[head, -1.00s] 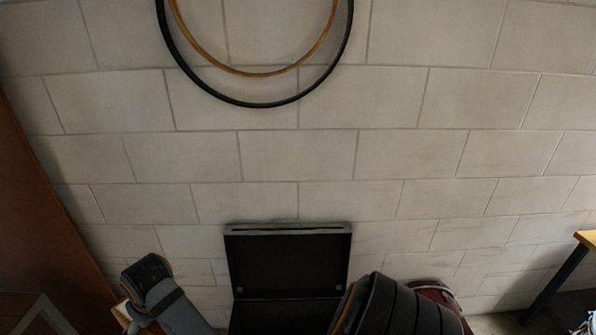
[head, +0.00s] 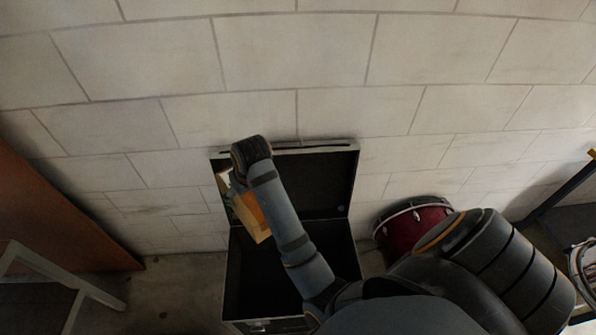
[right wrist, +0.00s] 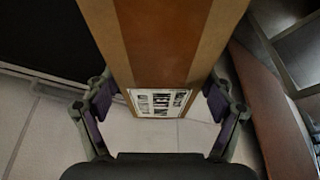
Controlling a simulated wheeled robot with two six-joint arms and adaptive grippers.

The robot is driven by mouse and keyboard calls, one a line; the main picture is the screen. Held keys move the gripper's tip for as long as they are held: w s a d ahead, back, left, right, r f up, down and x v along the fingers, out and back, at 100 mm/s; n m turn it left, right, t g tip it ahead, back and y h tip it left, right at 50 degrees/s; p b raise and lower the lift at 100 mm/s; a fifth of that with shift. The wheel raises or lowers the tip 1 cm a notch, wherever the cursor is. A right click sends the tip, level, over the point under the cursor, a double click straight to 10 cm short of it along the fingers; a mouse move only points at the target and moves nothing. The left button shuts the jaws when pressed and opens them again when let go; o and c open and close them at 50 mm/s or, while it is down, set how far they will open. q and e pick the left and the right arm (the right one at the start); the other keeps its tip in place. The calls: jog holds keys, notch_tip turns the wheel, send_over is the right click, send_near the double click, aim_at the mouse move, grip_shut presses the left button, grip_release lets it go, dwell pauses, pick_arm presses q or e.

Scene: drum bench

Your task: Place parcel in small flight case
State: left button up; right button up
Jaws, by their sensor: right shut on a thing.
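The parcel (head: 252,216), a brown box with tan edges, is partly hidden by my right arm in the head view. My right gripper (right wrist: 158,88) is shut on the parcel (right wrist: 165,35), with one finger on each side and a printed white label between them. The small flight case (head: 330,190) is black with a grey metal rim and stands open against the wall, lid upright. In the head view the parcel overlaps the left side of the case, near the lid; its height above the opening is hard to tell. My left gripper is not in view.
A red drum (head: 408,222) stands right of the case, partly behind my arm. A brown wooden panel (head: 65,205) leans at the left, with a grey frame (head: 75,285) in front. A dark table (head: 560,205) is at the right edge. The pale block wall is close behind the case.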

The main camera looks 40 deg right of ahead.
notch_tip(320, 180, down, 41)
jog(key=b, duration=3.9)
jog(key=s+d+f+m+h+p, duration=0.1)
jog(key=s+d+f+m+p, duration=0.15)
jog(key=d+f, duration=0.45)
jog(key=s+d+f+m+h+p, duration=0.2)
jog(key=d+f+m+p, duration=0.15)
jog(key=f, duration=0.45)
jog(key=shift+g, duration=0.4)
jog(key=f+b, duration=0.5)
jog(key=f, duration=0.5)
jog(key=shift+d, duration=0.2)
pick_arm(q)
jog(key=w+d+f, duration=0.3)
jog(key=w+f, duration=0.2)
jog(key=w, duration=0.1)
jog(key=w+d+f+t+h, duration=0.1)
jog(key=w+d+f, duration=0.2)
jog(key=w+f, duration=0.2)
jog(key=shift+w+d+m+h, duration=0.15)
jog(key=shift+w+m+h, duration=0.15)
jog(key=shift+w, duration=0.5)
pick_arm(e)
jog(key=shift+f, duration=0.15)
